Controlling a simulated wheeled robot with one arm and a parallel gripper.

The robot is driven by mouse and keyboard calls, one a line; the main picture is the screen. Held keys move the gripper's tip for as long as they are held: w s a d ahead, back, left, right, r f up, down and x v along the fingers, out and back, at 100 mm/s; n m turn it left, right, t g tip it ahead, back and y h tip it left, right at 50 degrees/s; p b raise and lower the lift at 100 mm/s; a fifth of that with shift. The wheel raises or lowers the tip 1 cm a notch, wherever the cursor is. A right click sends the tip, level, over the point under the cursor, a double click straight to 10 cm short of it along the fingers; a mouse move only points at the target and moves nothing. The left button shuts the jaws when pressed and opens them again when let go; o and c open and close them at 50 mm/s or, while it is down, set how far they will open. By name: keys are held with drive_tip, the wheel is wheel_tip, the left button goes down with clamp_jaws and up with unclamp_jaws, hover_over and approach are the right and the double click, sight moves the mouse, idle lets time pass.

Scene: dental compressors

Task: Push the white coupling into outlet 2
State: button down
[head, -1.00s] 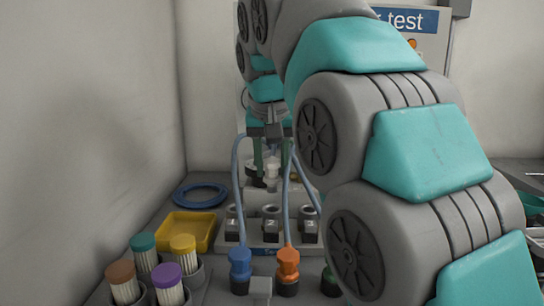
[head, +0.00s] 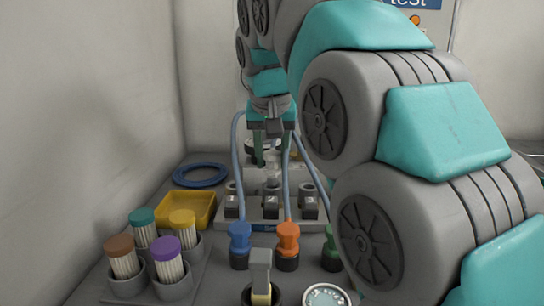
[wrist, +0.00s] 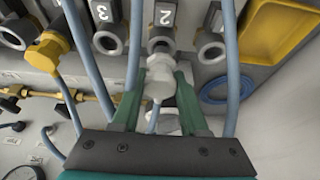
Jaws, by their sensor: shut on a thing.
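My gripper (wrist: 160,92) has its green fingers shut on the white coupling (wrist: 158,78). The coupling's far end points at outlet 2 (wrist: 161,44), the middle ring under the label "2". The two overlap in the wrist view; I cannot tell whether the coupling is touching or inside the outlet. A pale blue hose shows behind the coupling.
Outlet 3 (wrist: 107,43) and outlet 1 (wrist: 210,50) flank it. Blue (head: 240,243), orange (head: 288,243) and green (head: 330,250) couplings stand in front. A yellow tray (head: 163,222), a blue ring (head: 178,182) and filters in cups are at left. Hoses run close beside my gripper.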

drive_tip(key=shift+f, duration=0.15)
drive_tip(key=shift+f+b, duration=0.75)
drive_tip(key=shift+f, duration=0.45)
drive_tip(key=shift+c, duration=1.8)
unclamp_jaws()
drive_tip(key=shift+r, duration=0.1)
drive_tip(key=p+v, duration=0.1)
drive_tip(key=v, duration=0.6)
drive_tip(key=shift+w, duration=0.1)
drive_tip(key=shift+s+r, duration=0.25)
drive_tip(key=shift+r, duration=0.1)
